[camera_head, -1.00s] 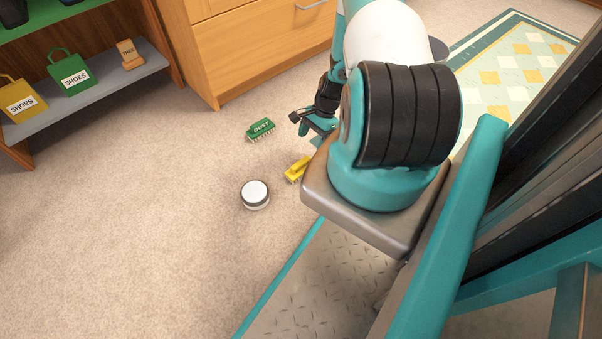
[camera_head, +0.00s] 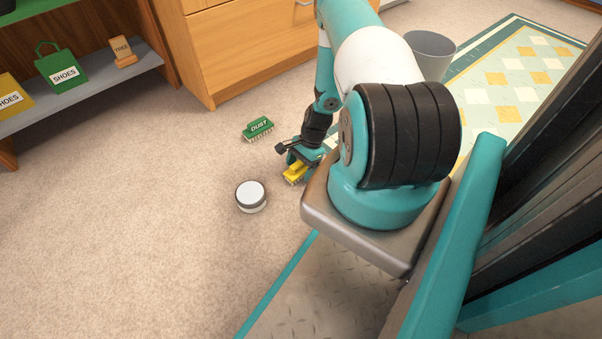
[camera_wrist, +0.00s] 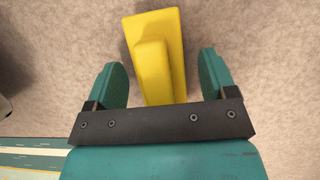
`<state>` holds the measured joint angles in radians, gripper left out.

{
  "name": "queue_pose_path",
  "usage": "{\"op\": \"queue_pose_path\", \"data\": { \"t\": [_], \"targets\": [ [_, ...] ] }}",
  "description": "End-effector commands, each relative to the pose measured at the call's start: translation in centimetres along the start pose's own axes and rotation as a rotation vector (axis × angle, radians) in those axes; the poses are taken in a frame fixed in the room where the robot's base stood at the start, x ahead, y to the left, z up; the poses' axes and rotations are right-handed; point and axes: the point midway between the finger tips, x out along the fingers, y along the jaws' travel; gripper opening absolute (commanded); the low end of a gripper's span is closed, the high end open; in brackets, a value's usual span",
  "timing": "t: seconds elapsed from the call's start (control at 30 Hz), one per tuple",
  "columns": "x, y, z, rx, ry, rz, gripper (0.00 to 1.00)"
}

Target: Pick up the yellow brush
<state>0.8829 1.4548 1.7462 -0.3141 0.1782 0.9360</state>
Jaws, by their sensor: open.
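The yellow brush (camera_head: 294,173) lies on the carpet just left of my base in the head view. In the wrist view the yellow brush (camera_wrist: 158,50) runs up from between my two teal fingers, with bare carpet showing on both sides of it. My gripper (camera_wrist: 160,75) is open, one finger on each side of the brush and apart from it. In the head view my gripper (camera_head: 298,158) is down at the brush and partly covers it. The brush's near end is hidden behind the gripper body in the wrist view.
A green brush marked DUST (camera_head: 258,129) lies behind and to the left. A round white-topped tin (camera_head: 251,196) stands to the left. A drawer cabinet (camera_head: 250,50), a shelf with bags (camera_head: 110,85), a grey bin (camera_head: 432,52) and a patterned rug (camera_head: 520,70) stand farther off. Carpet at left is clear.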

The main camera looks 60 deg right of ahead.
Motion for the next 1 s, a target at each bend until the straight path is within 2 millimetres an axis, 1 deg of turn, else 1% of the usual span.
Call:
{"op": "queue_pose_path", "data": {
  "t": [0.13, 0.17, 0.2, 0.27, 0.3, 0.4, 0.63, 0.77, 0.87, 0.97, 1.0],
  "targets": [
    [-0.1, 0.0, 0.1, 0.0, 0.0, 0.0, 0.78],
    [-0.1, 0.0, 0.1, 0.0, 0.0, 0.0, 0.75],
    [-0.1, 0.0, 0.1, 0.0, 0.0, 0.0, 0.66],
    [-0.1, 0.0, 0.1, 0.0, 0.0, 0.0, 0.52],
    [-0.1, 0.0, 0.1, 0.0, 0.0, 0.0, 0.43],
    [-0.1, 0.0, 0.1, 0.0, 0.0, 0.0, 0.23],
    [-0.2, 0.0, 0.1, 0.0, 0.0, 0.0, 0.23],
    [-0.7, 0.0, 0.3, 0.0, 0.0, 0.0, 0.23],
    [-1.6, 0.0, 0.6, 0.0, 0.0, 0.0, 0.23],
    [-3.2, -0.1, 1.3, -0.001, 0.001, -0.001, 0.23],
    [-4.1, -0.1, 1.7, -0.001, 0.001, -0.001, 0.23]
  ]
}}
